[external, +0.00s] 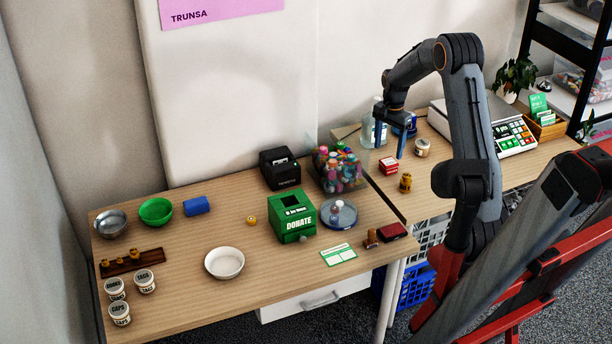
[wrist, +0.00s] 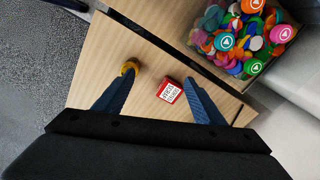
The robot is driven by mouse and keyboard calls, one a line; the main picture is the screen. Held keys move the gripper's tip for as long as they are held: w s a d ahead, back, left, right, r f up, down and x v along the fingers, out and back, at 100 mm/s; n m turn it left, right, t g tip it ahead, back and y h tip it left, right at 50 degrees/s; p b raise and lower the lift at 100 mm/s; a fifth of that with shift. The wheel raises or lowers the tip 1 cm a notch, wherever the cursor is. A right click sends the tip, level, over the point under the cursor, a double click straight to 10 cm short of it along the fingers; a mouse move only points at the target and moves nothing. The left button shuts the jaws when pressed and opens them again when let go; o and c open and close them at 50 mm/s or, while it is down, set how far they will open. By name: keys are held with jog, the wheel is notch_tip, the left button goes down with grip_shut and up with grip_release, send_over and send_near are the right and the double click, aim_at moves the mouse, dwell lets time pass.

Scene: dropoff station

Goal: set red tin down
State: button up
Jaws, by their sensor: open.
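The red tin (external: 389,166) is a small red box with a white label. It stands on the right-hand wooden table (external: 437,178), near the seam with the left table. In the wrist view the red tin (wrist: 169,91) shows between my blue fingers, closer to the right one. My gripper (external: 389,151) points down with its fingers spread, its tips just above or beside the tin. The wrist view shows my gripper (wrist: 159,77) open too. I cannot tell whether a finger touches the tin.
A small amber-brown bottle (external: 405,182) stands close by at front right. A lidded tub (external: 422,147) and a clear bottle (external: 375,130) stand behind. A clear bin of colourful caps (external: 338,170) is to the left, with a green donation box (external: 293,218) beyond.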

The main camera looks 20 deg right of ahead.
jog(key=s+a+n, duration=0.3)
jog(key=s+n, duration=0.1)
jog(key=s, duration=0.5)
jog(key=s+a+n, duration=0.4)
jog(key=s+n, duration=0.1)
jog(key=s, duration=0.4)
jog(key=s+a+n, duration=0.4)
jog(key=s, duration=0.5)
jog(key=shift+s+f, duration=0.15)
jog(key=shift+f, duration=0.15)
